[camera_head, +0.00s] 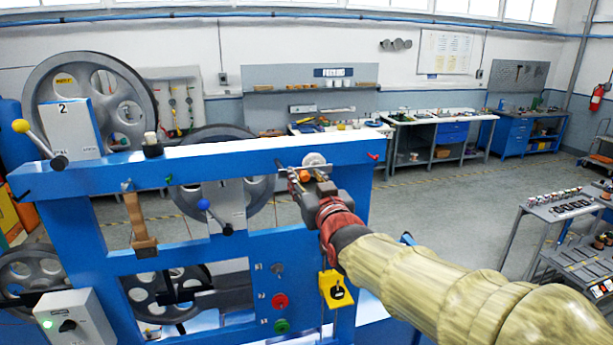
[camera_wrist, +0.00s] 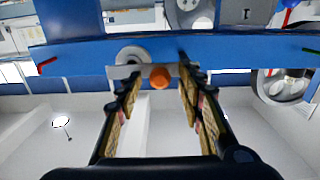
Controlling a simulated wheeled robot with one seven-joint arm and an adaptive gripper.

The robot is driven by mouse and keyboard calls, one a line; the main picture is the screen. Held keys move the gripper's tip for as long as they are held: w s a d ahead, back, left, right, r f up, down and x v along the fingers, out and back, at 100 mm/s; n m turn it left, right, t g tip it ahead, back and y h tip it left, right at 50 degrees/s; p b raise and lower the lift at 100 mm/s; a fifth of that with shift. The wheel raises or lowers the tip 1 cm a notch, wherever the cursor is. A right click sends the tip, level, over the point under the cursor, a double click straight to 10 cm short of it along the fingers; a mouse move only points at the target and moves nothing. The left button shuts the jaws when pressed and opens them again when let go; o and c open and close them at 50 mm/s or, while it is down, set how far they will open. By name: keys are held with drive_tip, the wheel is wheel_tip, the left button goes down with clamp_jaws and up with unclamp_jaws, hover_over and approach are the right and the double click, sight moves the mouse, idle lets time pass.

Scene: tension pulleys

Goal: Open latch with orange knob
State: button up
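The orange knob (camera_wrist: 160,77) shows in the wrist view on the face of the blue frame's top beam, in front of a grey metal latch plate (camera_wrist: 122,72). My gripper (camera_wrist: 159,88) is open, its two padded fingers on either side of the knob with a gap at each side. The knob lies about level with the fingertips; exact depth is hard to tell. In the head view the orange knob (camera_head: 304,176) is partly hidden by my gripper (camera_head: 306,184), at the right part of the beam. A grey round disc (camera_head: 315,159) sits just above it.
The blue frame (camera_head: 230,153) carries large grey pulleys (camera_head: 92,90), a blue-knobbed lever (camera_head: 204,205), a yellow-knobbed lever (camera_head: 21,126), a red button (camera_head: 280,301) and a yellow bracket (camera_head: 336,290). The floor right of the frame is clear up to a grey cart (camera_head: 550,213).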

drive_tip(key=shift+c, duration=1.2)
clamp_jaws()
